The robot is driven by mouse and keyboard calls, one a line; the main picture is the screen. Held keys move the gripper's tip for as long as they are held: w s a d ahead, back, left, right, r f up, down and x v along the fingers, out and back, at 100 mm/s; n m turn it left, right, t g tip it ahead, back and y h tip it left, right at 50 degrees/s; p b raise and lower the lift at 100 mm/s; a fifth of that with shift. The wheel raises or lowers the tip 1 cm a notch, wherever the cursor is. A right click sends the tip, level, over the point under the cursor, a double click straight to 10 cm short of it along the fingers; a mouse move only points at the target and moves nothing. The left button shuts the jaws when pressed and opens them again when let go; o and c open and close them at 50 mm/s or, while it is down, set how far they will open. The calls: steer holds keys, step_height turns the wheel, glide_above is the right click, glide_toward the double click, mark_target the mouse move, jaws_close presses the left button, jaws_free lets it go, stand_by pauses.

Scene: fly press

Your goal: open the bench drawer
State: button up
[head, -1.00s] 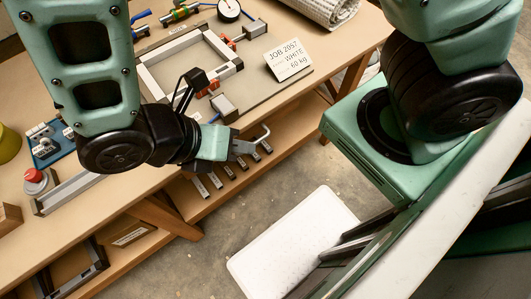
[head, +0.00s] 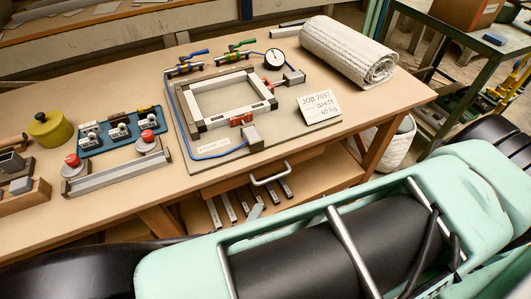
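The bench drawer (head: 232,184) is a wooden front under the near edge of the bench top, below the fixture plate. Its pale metal bar handle (head: 270,174) is in plain sight with nothing on it. The drawer looks shut or nearly so; I see no clear view into it, and a small gap cannot be ruled out. My gripper is outside the head view. Large teal and black links of my own arm fill the lower part of the picture.
Metal bars (head: 229,207) lie on the shelf below.

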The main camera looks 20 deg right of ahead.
mark_target(277, 175)
steer(key=p+x, duration=0.1)
steer(key=x, duration=1.3)
steer(key=shift+w+d+f, duration=0.1)
steer(key=shift+w+d, duration=0.05)
steer(key=shift+w, duration=0.05)
jaws_close()
